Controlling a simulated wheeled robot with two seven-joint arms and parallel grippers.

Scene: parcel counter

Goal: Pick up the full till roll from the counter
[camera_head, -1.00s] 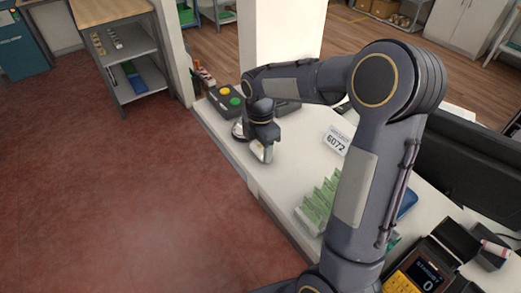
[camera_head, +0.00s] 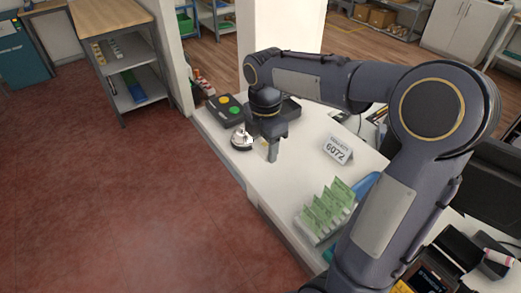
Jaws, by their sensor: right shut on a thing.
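My right gripper (camera_head: 270,156) points down over the far part of the white counter (camera_head: 290,180), just right of a silver bell. It is shut on a small pale thing, taken to be the full till roll (camera_head: 262,148), which is mostly hidden by the fingers. I cannot tell whether the roll still touches the counter. My left gripper is not in view.
The silver bell (camera_head: 241,140) and a dark box with coloured buttons (camera_head: 225,107) stand close by. A 6072 sign (camera_head: 338,150) and a rack of green slips (camera_head: 327,210) stand nearer. A white and pink roll (camera_head: 499,257) lies at the lower right by an open black device.

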